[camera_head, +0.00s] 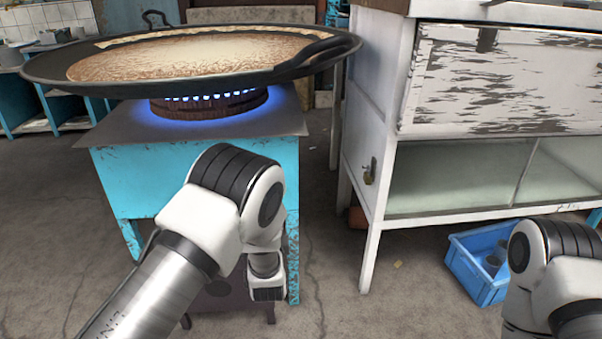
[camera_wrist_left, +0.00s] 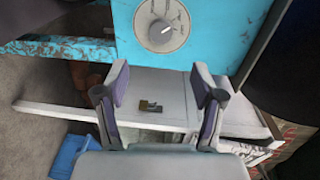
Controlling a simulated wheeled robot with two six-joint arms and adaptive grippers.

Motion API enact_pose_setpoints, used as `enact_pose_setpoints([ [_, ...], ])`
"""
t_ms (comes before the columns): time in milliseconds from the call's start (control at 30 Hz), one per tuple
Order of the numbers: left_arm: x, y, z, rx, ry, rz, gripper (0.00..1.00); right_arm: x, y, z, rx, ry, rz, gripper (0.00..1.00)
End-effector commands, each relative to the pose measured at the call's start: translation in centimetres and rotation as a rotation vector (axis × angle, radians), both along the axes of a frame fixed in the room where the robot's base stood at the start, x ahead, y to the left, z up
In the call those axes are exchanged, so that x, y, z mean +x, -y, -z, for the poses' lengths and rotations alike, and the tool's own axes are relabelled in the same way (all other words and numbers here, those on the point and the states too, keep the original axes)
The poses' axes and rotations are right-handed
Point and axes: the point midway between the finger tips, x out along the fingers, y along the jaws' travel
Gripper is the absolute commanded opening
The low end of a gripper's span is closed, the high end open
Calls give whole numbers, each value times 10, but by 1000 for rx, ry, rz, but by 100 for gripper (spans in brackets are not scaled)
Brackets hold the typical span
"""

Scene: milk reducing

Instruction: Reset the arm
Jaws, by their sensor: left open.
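My left arm (camera_head: 225,215) comes in from the lower left of the head view, bent in front of the turquoise stove (camera_head: 125,180). Its fingers cannot be made out there. In the left wrist view my left gripper (camera_wrist_left: 159,88) is open, with its two fingers wide apart and nothing between them. The fingers lie just below the stove's round knob (camera_wrist_left: 163,32) in that picture, and seem apart from it. My right arm (camera_head: 555,265) shows at the lower right of the head view; its gripper is out of view.
A wide black pan (camera_head: 50,80) holding a pale brown layer sits over the burner's blue flame (camera_head: 210,97). A worn white cabinet (camera_head: 375,110) stands to the right. A blue crate (camera_head: 475,280) with dark items is on the floor beside my right arm. Floor between stove and cabinet is mostly clear.

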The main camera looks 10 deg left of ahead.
Motion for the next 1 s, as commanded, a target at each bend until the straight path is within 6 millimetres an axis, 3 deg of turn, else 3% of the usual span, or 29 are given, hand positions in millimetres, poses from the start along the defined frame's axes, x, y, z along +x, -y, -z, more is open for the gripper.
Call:
enact_pose_setpoints([
  [133, -15, -26, 37, -13, -70, -44, 68, 0, 0, 0, 0, 0, 0, 40],
  [233, -57, -56, 91, -22, -224, -70, 68, 0, 0, 0, 0, 0, 0, 40],
  [367, -145, -79, 168, -208, -485, -109, 68, 0, 0, 0, 0, 0, 0, 40],
  [400, -176, -83, 188, -296, -564, -138, 68, 0, 0, 0, 0, 0, 0, 40],
  [500, -255, -83, 223, -532, -746, -248, 68, 0, 0, 0, 0, 0, 0, 40],
  [600, -326, -75, 238, -753, -888, -401, 68, 0, 0, 0, 0, 0, 0, 40],
  [700, -385, -64, 239, -947, -990, -586, 68, 0, 0, 0, 0, 0, 0, 40],
  [800, -427, -53, 233, -1098, -1043, -779, 68, 0, 0, 0, 0, 0, 0, 40],
  [933, -445, -47, 232, -1261, -989, -1028, 68, 0, 0, 0, 0, 0, 0, 40],
  [1000, -444, -47, 194, -1272, -976, -1038, 68, -1, 0, -37, 0, -2, 0, 40],
])
